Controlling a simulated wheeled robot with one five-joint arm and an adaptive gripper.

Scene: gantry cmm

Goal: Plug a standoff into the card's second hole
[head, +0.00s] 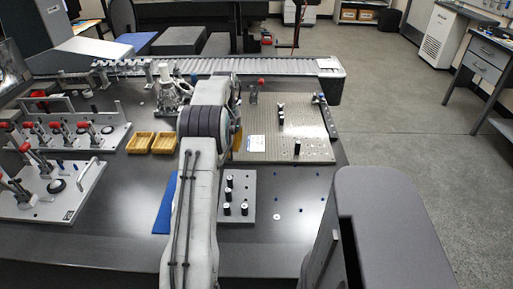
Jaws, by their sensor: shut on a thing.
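A perforated grey fixture plate (315,149) lies on the dark table, right of my arm. A small white card (256,142) with blue print lies on its left part. Black standoffs stand upright on this plate, one near its front edge (297,148) and others farther back (281,115). A smaller grey plate (237,178) in front carries several upright black standoffs (244,208). My gripper (237,140) is at the fixture plate's left edge, mostly hidden behind my arm. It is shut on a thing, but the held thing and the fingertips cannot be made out.
Two yellow bins (164,142) and toggle-clamp fixtures (62,134) stand at the left. A blue mat (165,205) lies beside my arm. A roller conveyor (215,67) runs along the back. Small blue pieces and a white washer (276,217) lie at the table's right front.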

